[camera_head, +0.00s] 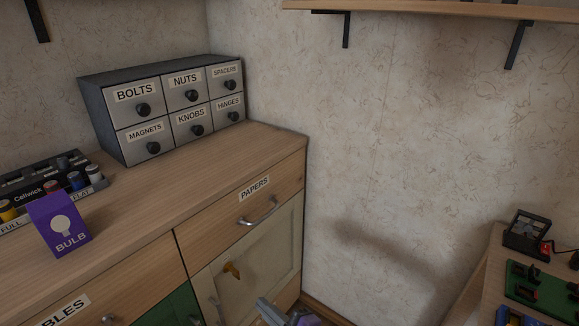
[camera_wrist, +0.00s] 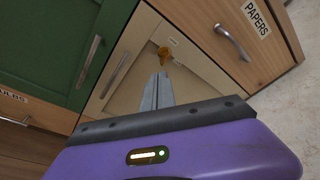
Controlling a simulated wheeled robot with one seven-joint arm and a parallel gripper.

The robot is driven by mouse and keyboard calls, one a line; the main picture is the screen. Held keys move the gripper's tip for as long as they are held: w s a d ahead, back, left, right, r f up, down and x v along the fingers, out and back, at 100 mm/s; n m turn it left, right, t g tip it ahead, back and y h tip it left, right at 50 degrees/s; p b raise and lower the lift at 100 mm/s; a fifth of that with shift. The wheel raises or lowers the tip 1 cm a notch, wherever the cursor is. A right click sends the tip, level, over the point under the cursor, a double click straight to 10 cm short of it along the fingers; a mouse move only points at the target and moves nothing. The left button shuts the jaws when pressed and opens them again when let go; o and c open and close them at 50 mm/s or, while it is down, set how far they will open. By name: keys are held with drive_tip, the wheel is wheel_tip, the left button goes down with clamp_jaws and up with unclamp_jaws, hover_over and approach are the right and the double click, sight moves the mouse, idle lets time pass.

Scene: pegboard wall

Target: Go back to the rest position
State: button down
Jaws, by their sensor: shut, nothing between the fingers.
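My gripper (camera_head: 270,309) shows at the bottom middle of the head view, in front of the cream cabinet door (camera_head: 257,255). In the wrist view my gripper (camera_wrist: 160,76) points toward the same cream door, its grey fingers together and empty. An orange-yellow object (camera_wrist: 165,55) is on that door just past the fingertips in the picture; it also shows in the head view (camera_head: 231,270). I cannot tell whether the fingers touch it.
The wooden counter (camera_head: 170,190) bears a grey drawer unit (camera_head: 100,100), a purple bulb box (camera_head: 60,226) and a battery rack (camera_head: 30,180). The drawer labelled PAPERS (camera_head: 275,195) is shut. A workbench (camera_head: 485,290) stands at the right. Wall shelves hang above.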

drive_tip(key=s+d+n+t+h, duration=0.4)
drive_tip(key=s+d+n+h, duration=0.45)
drive_tip(key=s+d, duration=0.7)
drive_tip(key=s+d+r+n+h, duration=0.1)
drive_tip(key=s+d+r+n, duration=0.2)
drive_tip(key=s, duration=0.5)
drive_tip(key=s+d+r+n+g+h, duration=0.1)
drive_tip(key=s+d+r+n, duration=0.25)
drive_tip(key=s, duration=0.35)
drive_tip(key=s+d+r+n+h, duration=0.1)
drive_tip(key=s+d+r+n, duration=0.15)
drive_tip(key=s, duration=0.55)
wheel_tip(320, 180, up, 19)
drive_tip(key=p, duration=1.8)
drive_tip(key=shift+d+p, duration=0.4)
drive_tip(key=shift+d, duration=0.05)
drive_tip(key=shift+r, duration=0.1)
